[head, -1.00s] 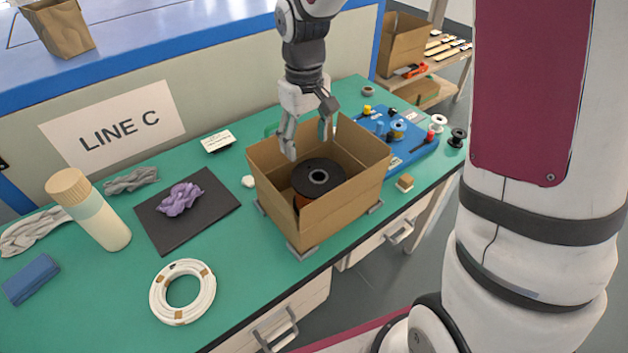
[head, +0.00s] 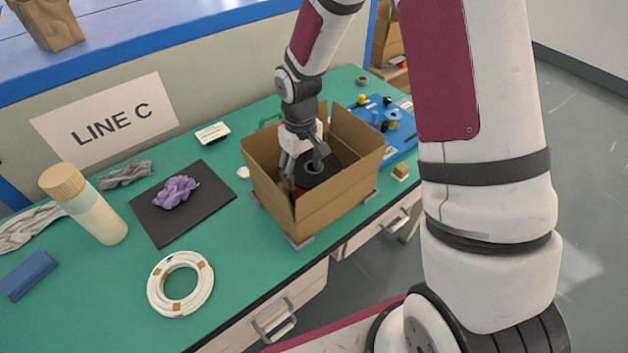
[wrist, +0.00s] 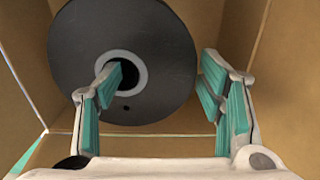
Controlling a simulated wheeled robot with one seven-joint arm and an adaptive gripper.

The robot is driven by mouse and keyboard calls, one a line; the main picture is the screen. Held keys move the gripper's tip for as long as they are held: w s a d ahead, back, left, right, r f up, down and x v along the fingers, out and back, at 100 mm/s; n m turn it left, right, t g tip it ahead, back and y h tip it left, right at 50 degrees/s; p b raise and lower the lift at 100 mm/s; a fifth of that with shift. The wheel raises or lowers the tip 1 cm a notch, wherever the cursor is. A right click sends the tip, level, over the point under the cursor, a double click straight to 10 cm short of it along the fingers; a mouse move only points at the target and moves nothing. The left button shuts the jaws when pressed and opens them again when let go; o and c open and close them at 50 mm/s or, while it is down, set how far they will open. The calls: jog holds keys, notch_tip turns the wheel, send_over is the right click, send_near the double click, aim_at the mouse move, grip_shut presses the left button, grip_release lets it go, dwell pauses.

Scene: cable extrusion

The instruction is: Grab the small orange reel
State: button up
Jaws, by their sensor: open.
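The reel (head: 327,173) stands in an open cardboard box (head: 336,205) on the green bench. Its top is a black round flange with a pale ring around a centre hole; its orange winding is hardly visible now. My gripper (head: 303,172) is open and reaches down into the box over the reel. In the wrist view, the reel (wrist: 150,95) fills the upper left. There my gripper (wrist: 160,78) has its left finger over the centre hole and its right finger just beyond the flange's right rim. I cannot tell whether either finger touches the reel.
The box walls stand close around my gripper. A blue board (head: 400,145) with small spools lies behind the box on the right. A white cable coil (head: 180,284), a dark mat (head: 205,205) with a purple bundle and a bottle (head: 95,215) lie to the left.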

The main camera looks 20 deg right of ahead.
jog(key=shift+f, duration=0.25)
grip_shut()
